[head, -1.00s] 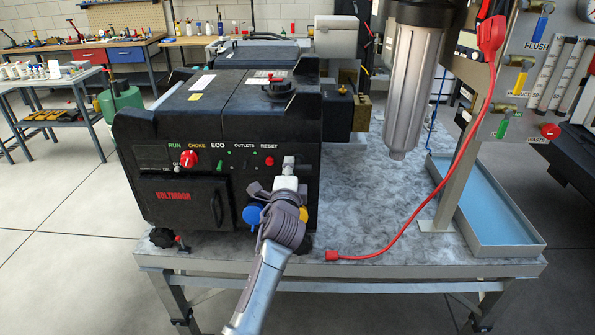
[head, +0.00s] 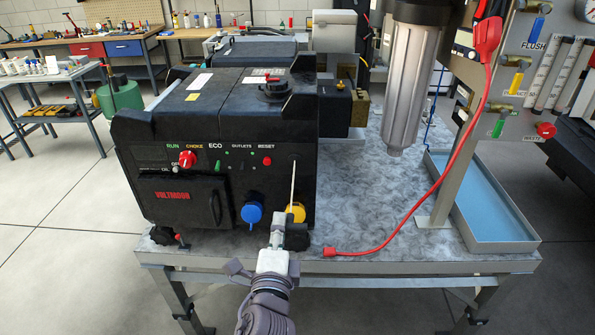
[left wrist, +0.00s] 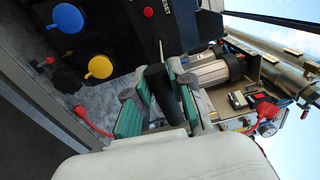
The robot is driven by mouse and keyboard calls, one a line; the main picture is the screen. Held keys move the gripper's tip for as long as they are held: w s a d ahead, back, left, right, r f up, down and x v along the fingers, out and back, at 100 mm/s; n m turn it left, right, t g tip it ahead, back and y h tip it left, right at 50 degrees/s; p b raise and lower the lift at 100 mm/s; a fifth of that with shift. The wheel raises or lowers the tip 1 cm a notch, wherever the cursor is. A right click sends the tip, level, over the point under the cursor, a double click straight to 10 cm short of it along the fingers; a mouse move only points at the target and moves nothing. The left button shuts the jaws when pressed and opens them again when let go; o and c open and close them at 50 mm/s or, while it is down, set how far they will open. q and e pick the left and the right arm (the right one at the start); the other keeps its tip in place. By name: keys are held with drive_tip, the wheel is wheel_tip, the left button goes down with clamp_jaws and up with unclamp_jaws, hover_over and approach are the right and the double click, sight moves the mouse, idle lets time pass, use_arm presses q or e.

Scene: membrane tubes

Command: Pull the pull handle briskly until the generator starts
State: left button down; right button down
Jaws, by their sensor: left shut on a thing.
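The generator (head: 215,150) is a black box with a red VOLTMOOR label, standing on the grey bench top. A thin pale cord (head: 293,185) runs from its front right face down toward my left gripper (head: 279,230), which is in front of the generator near the bench's front edge. In the left wrist view the black pull handle (left wrist: 161,88) lies between the green finger pads of my left gripper (left wrist: 155,98), which is shut on it. The cord is out and looks taut. My right gripper is not in view.
A blue cap (head: 252,213) and a yellow cap (head: 296,212) sit on the generator front. A red cable (head: 420,215) lies on the bench top (head: 390,190) to the right. A blue-lined tray (head: 515,243) is at the right edge. Floor in front is free.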

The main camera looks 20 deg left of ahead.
use_arm(q)
drive_tip(key=shift+r+n+p, duration=0.3)
drive_tip(key=shift+n+p, duration=0.1)
drive_tip(key=shift+p, duration=0.4)
drive_tip(key=x, duration=0.6)
drive_tip(key=f+x, duration=0.1)
drive_tip(key=x, duration=1.2)
drive_tip(key=shift+w+a+f+b, duration=0.15)
drive_tip(key=shift+w+a+b, duration=0.1)
drive_tip(key=shift+b, duration=0.05)
drive_tip(key=c, duration=0.7)
unclamp_jaws()
drive_tip(key=shift+s+d, duration=0.1)
